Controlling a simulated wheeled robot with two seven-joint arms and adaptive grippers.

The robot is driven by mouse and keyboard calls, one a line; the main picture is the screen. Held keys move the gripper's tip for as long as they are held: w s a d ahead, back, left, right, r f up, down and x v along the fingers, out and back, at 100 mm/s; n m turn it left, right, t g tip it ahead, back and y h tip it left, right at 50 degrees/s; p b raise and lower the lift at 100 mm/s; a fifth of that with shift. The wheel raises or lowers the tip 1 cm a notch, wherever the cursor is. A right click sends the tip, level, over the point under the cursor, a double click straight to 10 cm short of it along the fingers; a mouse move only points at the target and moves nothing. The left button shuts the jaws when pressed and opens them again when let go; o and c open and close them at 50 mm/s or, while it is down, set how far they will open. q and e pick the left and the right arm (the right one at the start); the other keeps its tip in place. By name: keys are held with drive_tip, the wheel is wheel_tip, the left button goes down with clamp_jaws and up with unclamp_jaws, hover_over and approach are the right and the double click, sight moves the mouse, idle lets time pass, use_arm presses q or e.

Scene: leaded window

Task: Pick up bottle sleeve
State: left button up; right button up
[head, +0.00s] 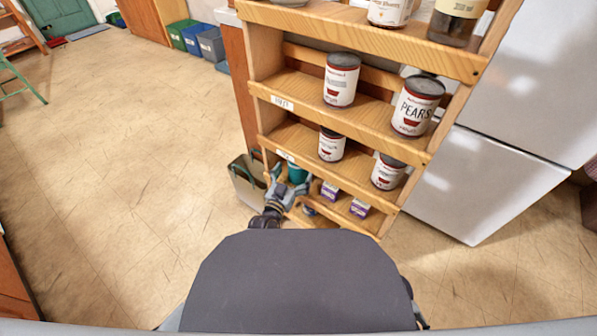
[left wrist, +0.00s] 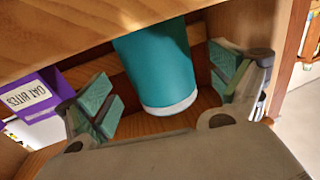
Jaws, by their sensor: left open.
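The bottle sleeve, a teal cylinder with a pale band at one end, shows in the left wrist view (left wrist: 158,65) between my fingers. In the head view its teal side (head: 297,172) shows on a low shelf of the wooden rack, at the left end. My left gripper (head: 289,181) is open at that shelf, with one finger on each side of the sleeve. In the left wrist view the gripper (left wrist: 162,88) has visible gaps between its pads and the sleeve. One end of the sleeve is hidden behind a shelf board. My right gripper is not in view.
The wooden rack (head: 372,134) has several cans on the shelves above. Purple boxes (head: 329,190) stand right of the sleeve; one reads "OAT BITES" in the left wrist view (left wrist: 30,95). Open floor lies further left.

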use_arm(q)
drive_tip(key=shift+b+x, duration=0.5)
drive_tip(key=shift+x, duration=0.85)
drive_tip(key=c, duration=1.1)
